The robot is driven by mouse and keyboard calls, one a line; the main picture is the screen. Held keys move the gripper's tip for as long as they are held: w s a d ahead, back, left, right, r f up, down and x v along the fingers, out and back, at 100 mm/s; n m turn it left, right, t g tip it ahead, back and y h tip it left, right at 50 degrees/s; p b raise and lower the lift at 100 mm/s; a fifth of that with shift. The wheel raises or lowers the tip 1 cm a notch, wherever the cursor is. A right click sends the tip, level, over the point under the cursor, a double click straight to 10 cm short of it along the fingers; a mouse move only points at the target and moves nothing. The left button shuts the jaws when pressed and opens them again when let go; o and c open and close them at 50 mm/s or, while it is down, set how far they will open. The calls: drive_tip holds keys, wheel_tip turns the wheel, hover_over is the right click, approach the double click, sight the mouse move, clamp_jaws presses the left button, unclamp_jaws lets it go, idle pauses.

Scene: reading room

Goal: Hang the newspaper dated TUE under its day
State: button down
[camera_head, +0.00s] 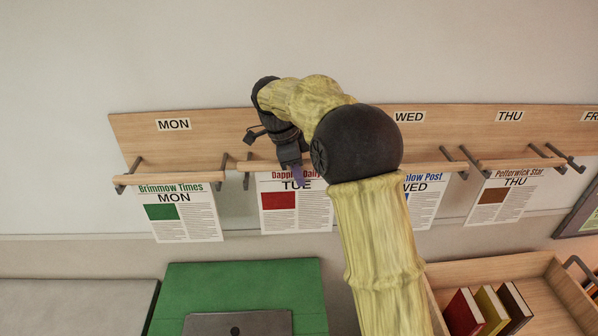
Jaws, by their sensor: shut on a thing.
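The TUE newspaper (280,222), "Dapple Daily" with a red picture block, hangs upright in front of the rack board (225,130), between the MON and WED papers. Its wooden rod (262,166) runs along its top edge, with a dark hook (248,172) at its left end. My gripper (296,170) is at the rod and the paper's top edge, shut on the newspaper's rod. A small purple part shows at its tip. My arm hides the rod's right end and the board where a TUE label could be. I cannot tell whether the rod rests in the hooks.
The MON paper (180,218), WED paper (424,208) and THU paper (502,200) hang on rods beneath matching labels. Below are a green surface (240,288) with a grey object (237,324), a wooden crate (535,275) of books, and a grey bench (75,305).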

drive_tip(key=shift+w+f+b, duration=0.25)
drive_tip(key=shift+f+b, duration=0.7)
drive_tip(key=shift+f, duration=0.25)
drive_tip(key=c, duration=1.2)
unclamp_jaws()
drive_tip(key=v, duration=1.7)
drive_tip(key=shift+a+r+p, duration=0.2)
drive_tip(key=shift+p, duration=0.1)
